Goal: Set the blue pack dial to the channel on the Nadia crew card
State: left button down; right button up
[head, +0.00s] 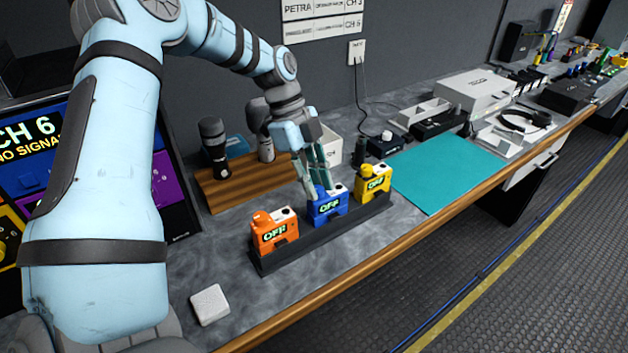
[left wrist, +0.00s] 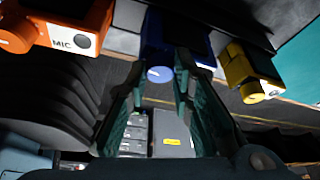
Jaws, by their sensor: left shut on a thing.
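The blue pack (head: 328,205) stands in the middle of a dark rack, its display reading OFF. Its round blue dial (left wrist: 160,74) shows in the left wrist view between my fingertips. My left gripper (head: 318,190) comes down from above onto the top of the blue pack, its fingers shut on the dial. Two crew cards (head: 324,27) are on the wall at the top; the upper reads PETRA, the lower ends in CH 6 with a name too blurred to read. My right gripper is not in view.
An orange pack (head: 274,232) and a yellow pack (head: 373,184), both reading OFF, flank the blue one in the rack (head: 300,248). A monitor (head: 38,140) at left reads CH 6, NO SIGNAL. A wooden board with microphones stands behind. A teal mat (head: 445,172) lies clear at right.

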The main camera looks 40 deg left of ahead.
pick_arm(q)
jog(key=shift+w+m+g, duration=0.15)
jog(key=shift+m+g, duration=0.35)
jog(key=shift+m, duration=0.6)
jog(key=c, duration=1.4)
grip_release()
jog(key=s+a+r+n+t+p, duration=0.1)
jog(key=a+r+p, duration=0.1)
jog(key=r+p, duration=0.45)
jog(key=s+a+r+n+p, duration=0.1)
jog(key=a+r+p, duration=0.2)
jog(key=r, duration=0.7)
jog(key=d+f+n+b, duration=0.1)
jog(key=f, duration=0.4)
jog(key=w+d+f, duration=0.1)
jog(key=d+f, duration=0.1)
jog(key=f, duration=0.4)
jog(key=d+f+n+b, duration=0.1)
jog(key=d+f, duration=0.1)
jog(key=f, duration=0.3)
jog(key=shift+w+f+n+t+b, duration=0.3)
jog(key=shift+t+b, duration=0.05)
jog(key=shift+t, duration=0.05)
